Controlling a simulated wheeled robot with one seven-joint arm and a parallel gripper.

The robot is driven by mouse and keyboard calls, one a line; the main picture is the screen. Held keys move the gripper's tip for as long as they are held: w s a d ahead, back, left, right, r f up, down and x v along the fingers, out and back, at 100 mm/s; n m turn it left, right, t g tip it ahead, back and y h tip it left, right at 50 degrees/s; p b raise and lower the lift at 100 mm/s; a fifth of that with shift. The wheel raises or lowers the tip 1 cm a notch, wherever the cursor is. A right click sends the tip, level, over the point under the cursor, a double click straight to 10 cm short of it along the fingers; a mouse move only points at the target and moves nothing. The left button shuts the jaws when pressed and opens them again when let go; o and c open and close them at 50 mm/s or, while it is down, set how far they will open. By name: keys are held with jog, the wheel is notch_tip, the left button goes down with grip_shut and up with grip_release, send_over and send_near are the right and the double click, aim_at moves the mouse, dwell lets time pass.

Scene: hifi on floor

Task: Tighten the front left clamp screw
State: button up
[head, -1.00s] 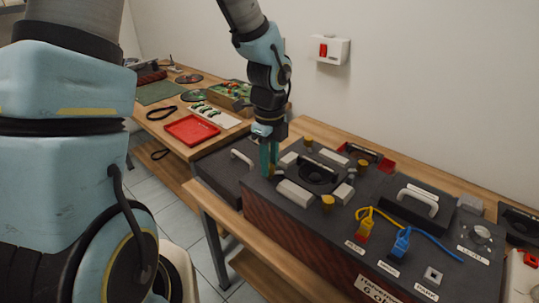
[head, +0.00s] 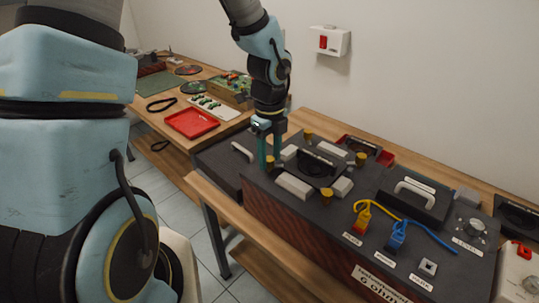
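The front left clamp screw (head: 270,161) shows low between my gripper's fingers. My gripper (head: 270,164) points down with its two teal fingers apart, one to each side of that screw. I cannot tell whether the fingers touch it. Other brass screws stand at the front (head: 326,192), at the right (head: 361,158) and at the back (head: 308,136).
Yellow (head: 363,217) and blue (head: 397,236) plugs with cables lie at the right of the box top. A lid with a white handle (head: 415,192) is behind them. A red tray (head: 192,123) lies on the left bench. A red-switch box (head: 331,42) hangs on the wall.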

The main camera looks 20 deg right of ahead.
aim_at(269, 159)
jog(key=shift+o, duration=0.8)
notch_tip(269, 159, up, 11)
jog(key=shift+b, duration=0.3)
jog(key=shift+f, duration=0.1)
jog(key=w+a+f+n+t, duration=0.1)
jog(key=a+f+n, duration=0.1)
jog(key=a+n, duration=2.3)
jog(key=n, duration=0.4)
jog(key=shift+f+t, duration=0.2)
jog(key=shift+t, duration=0.1)
